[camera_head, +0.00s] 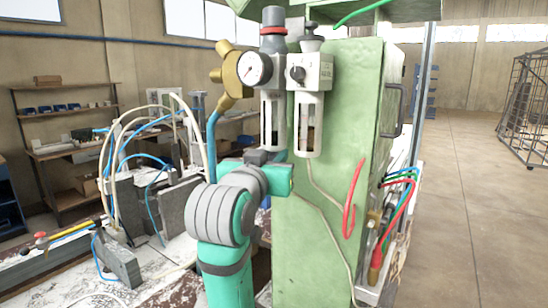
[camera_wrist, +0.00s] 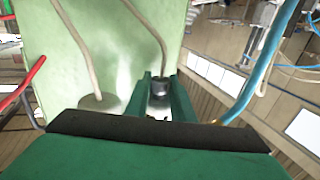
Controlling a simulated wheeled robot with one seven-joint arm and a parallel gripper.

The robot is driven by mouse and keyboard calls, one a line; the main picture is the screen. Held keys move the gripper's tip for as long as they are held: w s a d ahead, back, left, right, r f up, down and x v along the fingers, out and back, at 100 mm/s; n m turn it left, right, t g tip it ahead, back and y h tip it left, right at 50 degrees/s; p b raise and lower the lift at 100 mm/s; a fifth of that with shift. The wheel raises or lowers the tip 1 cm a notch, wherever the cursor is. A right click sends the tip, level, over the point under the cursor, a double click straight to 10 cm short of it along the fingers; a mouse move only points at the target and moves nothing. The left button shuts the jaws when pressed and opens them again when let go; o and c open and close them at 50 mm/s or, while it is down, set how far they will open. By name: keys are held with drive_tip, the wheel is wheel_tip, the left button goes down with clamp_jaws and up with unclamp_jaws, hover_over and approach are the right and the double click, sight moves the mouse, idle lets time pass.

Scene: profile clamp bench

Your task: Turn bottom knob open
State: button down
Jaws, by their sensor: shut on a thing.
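A green cabinet (camera_head: 350,110) carries two air units with clear-windowed bowls, the left bowl (camera_head: 273,120) and the right bowl (camera_head: 309,125). My gripper (camera_head: 278,158) is just under the left bowl. In the wrist view, the green fingers of my gripper (camera_wrist: 161,95) are shut on a small dark knob (camera_wrist: 160,86), with a pale hose leading away from it. In the head view my gripper hides this knob. A grey round bottom piece (camera_wrist: 97,102) with its own hose is beside it, apart from the fingers.
A pressure gauge (camera_head: 255,69) and brass fitting are above my arm. A blue pipe (camera_head: 211,145) runs close by on the left. Cluttered benches fill the left; open floor (camera_head: 480,190) is at right.

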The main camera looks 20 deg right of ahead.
drive_tip(key=m+g+h, duration=0.5)
drive_tip(key=g, duration=0.1)
drive_tip(key=shift+a+m+g+h, duration=0.1)
drive_tip(key=shift+m+g+h, duration=0.2)
drive_tip(key=shift+h, duration=0.1)
drive_tip(key=shift+m+g+h, duration=0.55)
drive_tip(key=shift+m+g, duration=0.55)
drive_tip(key=shift+g, duration=0.55)
drive_tip(key=shift+m+g+h, duration=0.55)
drive_tip(key=shift+m+g, duration=0.55)
drive_tip(key=shift+g, duration=0.55)
drive_tip(key=c, duration=1.5)
unclamp_jaws()
drive_tip(key=shift+c, duration=0.2)
drive_tip(key=a, duration=1)
drive_tip(key=shift+s+a, duration=0.3)
drive_tip(key=shift+s, duration=0.15)
